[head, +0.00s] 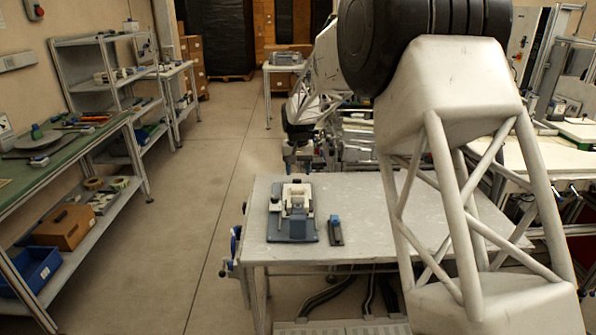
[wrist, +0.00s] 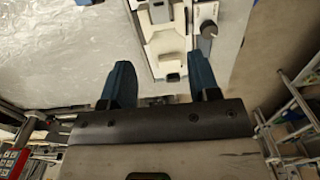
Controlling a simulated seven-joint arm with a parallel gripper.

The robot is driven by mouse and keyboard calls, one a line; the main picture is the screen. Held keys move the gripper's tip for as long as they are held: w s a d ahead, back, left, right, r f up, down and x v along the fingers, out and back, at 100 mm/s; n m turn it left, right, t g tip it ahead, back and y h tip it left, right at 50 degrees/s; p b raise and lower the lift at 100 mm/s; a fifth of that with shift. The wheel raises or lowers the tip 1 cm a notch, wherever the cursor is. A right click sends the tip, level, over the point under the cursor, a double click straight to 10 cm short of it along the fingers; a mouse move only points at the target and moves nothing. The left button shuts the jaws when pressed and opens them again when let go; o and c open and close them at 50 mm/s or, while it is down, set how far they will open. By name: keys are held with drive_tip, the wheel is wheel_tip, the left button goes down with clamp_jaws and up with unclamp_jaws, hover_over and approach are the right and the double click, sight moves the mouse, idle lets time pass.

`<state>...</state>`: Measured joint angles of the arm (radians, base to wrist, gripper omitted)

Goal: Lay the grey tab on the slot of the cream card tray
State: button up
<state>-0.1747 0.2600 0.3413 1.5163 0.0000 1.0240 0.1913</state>
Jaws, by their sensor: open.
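A blue-grey fixture (head: 291,233) stands near the left edge of the table in the head view. Cream parts (head: 298,192) sit on it, and I take these to be the cream card tray; a cream part (wrist: 165,47) also shows in the wrist view. A small dark grey piece with a blue top (head: 335,230) lies to the right of the fixture, apart from it. I cannot tell for sure which piece is the grey tab. My gripper (wrist: 161,84) has its two blue fingers apart with nothing held between them. The fixture lies beyond the fingertips in the wrist view.
The grey metal table (head: 370,190) is mostly bare behind and right of the fixture. A dark knob (wrist: 208,29) stands beside the cream parts. A green-topped bench (head: 70,150) stands at the left, with clear floor between it and the table.

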drive_tip(key=shift+s, duration=0.1)
idle(0.5)
drive_tip(key=s+d+r, duration=0.4)
drive_tip(key=s+r, duration=0.1)
drive_tip(key=s, duration=0.4)
drive_tip(key=s+d+r+t, duration=0.1)
drive_tip(key=s+d+r, duration=0.25)
drive_tip(key=s, duration=0.55)
drive_tip(key=s+d+r, duration=0.3)
drive_tip(key=s+r, duration=0.2)
drive_tip(key=s, duration=0.5)
drive_tip(key=s+d+f, duration=0.2)
drive_tip(key=s, duration=1.2)
drive_tip(key=s+d+f+t, duration=0.1)
drive_tip(key=s+d, duration=0.2)
drive_tip(key=s, duration=1.1)
drive_tip(key=shift+s+f+t, duration=0.3)
drive_tip(key=shift+s+f, duration=0.05)
drive_tip(key=shift+f, duration=0.05)
